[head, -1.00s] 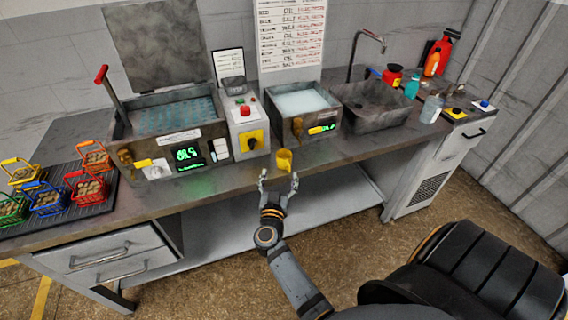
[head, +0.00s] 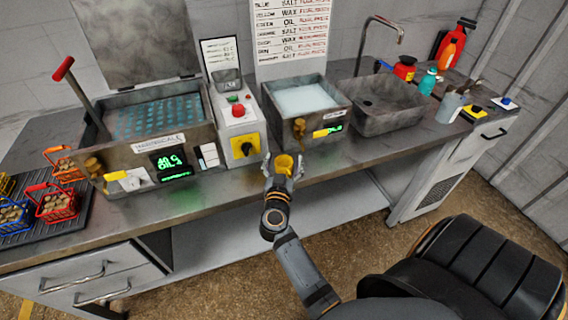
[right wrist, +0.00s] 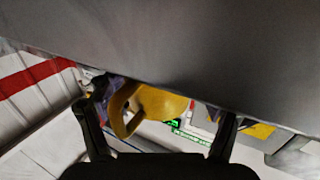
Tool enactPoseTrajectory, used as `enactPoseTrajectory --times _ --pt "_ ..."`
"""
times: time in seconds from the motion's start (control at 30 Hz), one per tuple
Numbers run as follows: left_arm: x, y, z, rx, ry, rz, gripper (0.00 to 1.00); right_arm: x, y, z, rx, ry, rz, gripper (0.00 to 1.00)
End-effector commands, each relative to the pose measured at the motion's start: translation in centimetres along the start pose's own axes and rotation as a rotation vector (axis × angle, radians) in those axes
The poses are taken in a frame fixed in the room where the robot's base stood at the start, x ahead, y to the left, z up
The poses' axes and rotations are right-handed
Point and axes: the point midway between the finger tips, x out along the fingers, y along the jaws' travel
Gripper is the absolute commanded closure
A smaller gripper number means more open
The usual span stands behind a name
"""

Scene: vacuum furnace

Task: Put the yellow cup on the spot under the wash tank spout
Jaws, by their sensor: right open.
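The yellow cup (head: 284,162) stands near the front edge of the bench, in front of the control box. My right gripper (head: 283,170) is open, with its fingers on either side of the cup. In the right wrist view the cup (right wrist: 162,104) lies between the two spread dark fingers (right wrist: 157,130), its handle to the left. I cannot tell whether either finger touches it. A small tank of pale liquid (head: 338,91) has a brass spout (head: 299,128), right of the cup. A larger tank (head: 128,153) with a blue-green grid has another brass spout (head: 94,167). My left gripper is out of view.
The control box (head: 240,127) with a red button and yellow switch stands between the tanks. A grey sink (head: 385,112) with a tap is further right. Baskets, including a red one (head: 54,205), sit on a dark mat at the left. The bench front strip is mostly clear.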

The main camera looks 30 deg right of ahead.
Motion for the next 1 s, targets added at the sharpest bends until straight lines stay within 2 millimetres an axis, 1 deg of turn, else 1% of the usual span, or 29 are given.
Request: enactPoseTrajectory --times 0.1,0.17,0.2,0.43,0.67,0.87,1.0 --pt "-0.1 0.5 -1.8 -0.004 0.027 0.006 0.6 0.0 0.0 -0.1 0.0 -0.001 0.0 0.21" --pt "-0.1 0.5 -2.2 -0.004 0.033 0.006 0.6 0.0 0.0 -0.1 0.0 -0.001 0.0 0.21" --pt "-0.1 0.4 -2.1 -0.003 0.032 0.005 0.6 0.0 0.0 -0.1 0.0 -0.001 0.0 0.24" --pt "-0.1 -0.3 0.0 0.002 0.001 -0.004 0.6 0.0 0.0 -0.1 0.0 0.0 0.0 0.55" --pt "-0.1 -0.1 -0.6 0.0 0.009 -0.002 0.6 0.0 0.0 0.0 0.0 -0.001 0.0 0.87" --pt "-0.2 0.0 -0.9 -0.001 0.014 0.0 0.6 0.0 0.0 -0.1 0.0 0.0 0.0 0.87" --pt "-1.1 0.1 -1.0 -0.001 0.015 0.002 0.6 0.0 0.0 -1.0 0.0 0.0 0.0 0.87"
